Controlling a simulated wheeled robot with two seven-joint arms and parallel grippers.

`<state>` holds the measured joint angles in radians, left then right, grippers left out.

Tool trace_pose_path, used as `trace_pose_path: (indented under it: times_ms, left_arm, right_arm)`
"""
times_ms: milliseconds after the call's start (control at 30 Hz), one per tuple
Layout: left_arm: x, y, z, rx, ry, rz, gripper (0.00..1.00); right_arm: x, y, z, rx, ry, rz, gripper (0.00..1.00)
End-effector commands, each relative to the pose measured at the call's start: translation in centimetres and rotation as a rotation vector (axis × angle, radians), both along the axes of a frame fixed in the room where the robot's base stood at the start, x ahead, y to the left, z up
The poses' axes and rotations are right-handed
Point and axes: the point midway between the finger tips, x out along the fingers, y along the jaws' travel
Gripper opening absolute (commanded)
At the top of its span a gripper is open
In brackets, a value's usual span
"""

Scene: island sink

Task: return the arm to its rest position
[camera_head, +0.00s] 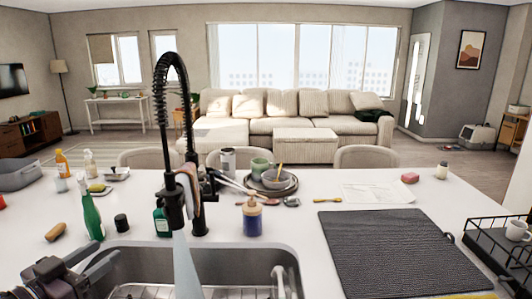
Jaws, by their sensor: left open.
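My left gripper (98,268) shows at the lower left, dark grey, over the left edge of the sink (270,256). Its jaws are open, and I see nothing held between them. Part of my left arm is cut off by the bottom edge of the picture. My right gripper is not in view. The black spring-neck faucet (161,100) stands at the sink, and a pale bluish stream (185,265) hangs below its spout into the basin.
A green spray bottle (92,215) and a black cup (121,222) stand just behind the gripper. A wire rack (140,291) lies in the basin. A dark drying mat (395,250) covers the counter at right, beside a black dish rack (490,245).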

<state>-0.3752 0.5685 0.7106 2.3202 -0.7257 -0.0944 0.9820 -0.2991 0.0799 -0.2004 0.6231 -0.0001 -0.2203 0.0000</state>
Motion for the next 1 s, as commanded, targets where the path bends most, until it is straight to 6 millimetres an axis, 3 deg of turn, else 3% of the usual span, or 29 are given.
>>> trace_pose_path:
  times_ms: [267,467,567,700,800,1000]
  left_arm:
    - [0.7,-0.3,-4.6,0.053,0.089,0.142,0.47]
    - [0.1,-1.2,-10.2,0.117,0.245,0.275,0.47]
    - [-1.4,-2.4,-14.2,0.161,0.388,0.339,0.47]
    - [-4.8,-5.1,-19.4,0.223,0.635,0.373,0.47]
    - [-7.4,-7.1,-21.9,0.253,0.785,0.357,0.47]
    - [-12.4,-11.1,-24.9,0.293,1.033,0.268,0.47]
  right_arm:
    - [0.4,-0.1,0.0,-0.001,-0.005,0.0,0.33]
    - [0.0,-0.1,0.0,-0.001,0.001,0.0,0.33]
    - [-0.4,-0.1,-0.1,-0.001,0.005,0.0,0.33]
    - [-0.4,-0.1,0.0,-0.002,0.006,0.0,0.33]
    - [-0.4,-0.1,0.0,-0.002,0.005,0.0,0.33]
    - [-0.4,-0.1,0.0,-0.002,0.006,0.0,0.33]
